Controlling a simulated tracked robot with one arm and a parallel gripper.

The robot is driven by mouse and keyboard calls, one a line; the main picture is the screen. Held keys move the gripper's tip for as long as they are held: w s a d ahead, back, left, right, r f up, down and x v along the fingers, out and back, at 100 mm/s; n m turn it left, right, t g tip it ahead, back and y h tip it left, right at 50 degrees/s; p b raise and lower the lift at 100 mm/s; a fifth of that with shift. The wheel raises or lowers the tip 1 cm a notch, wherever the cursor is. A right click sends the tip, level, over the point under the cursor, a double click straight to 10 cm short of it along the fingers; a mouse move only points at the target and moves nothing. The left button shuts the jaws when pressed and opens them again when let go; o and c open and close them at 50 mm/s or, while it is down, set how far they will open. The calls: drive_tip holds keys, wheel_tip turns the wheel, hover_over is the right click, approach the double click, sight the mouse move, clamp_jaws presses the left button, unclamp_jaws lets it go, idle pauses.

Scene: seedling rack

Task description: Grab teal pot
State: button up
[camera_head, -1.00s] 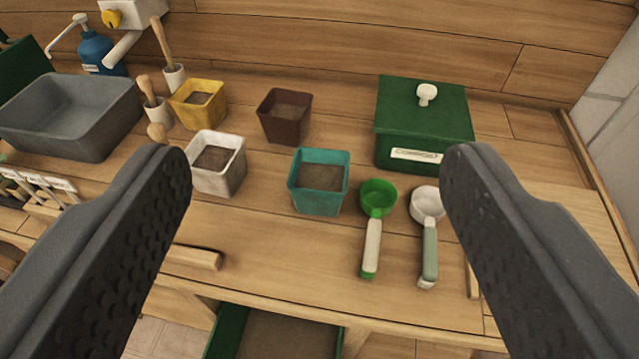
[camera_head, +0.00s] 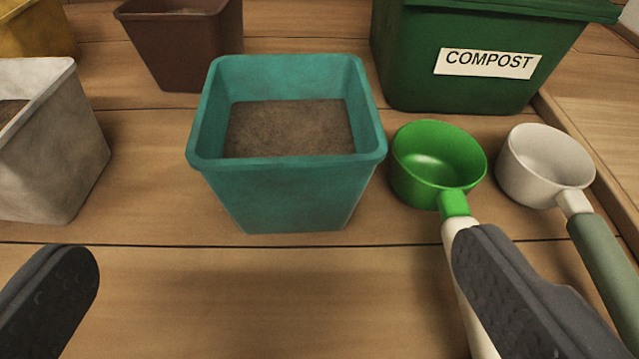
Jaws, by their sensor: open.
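The teal pot (camera_head: 285,195) stands upright on the wooden bench, square with a thick rim and brown soil inside. It sits just ahead of my gripper (camera_head: 278,275), near the middle of the view. My gripper is open and empty, with one finger at lower left and one at lower right. The pot is beyond the fingertips, and its width lies within the gap between them. Neither finger touches the pot. The right finger covers part of the green scoop's handle.
A green scoop (camera_head: 437,165) lies close to the pot's right, with a white scoop (camera_head: 543,165) beyond it. A white pot (camera_head: 60,160) stands left. A brown pot (camera_head: 185,45) and a green compost box (camera_head: 440,85) stand behind. A yellow pot (camera_head: 38,35) is at far left.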

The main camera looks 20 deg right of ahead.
sight(283, 169)
drive_tip(key=b+x, duration=0.1)
drive_tip(key=x, duration=0.7)
drive_tip(key=shift+b, duration=0.35)
drive_tip(key=shift+b+x, duration=0.95)
drive_tip(key=shift+x, duration=1.75)
drive_tip(key=shift+d+r, duration=0.2)
drive_tip(key=c, duration=1.1)
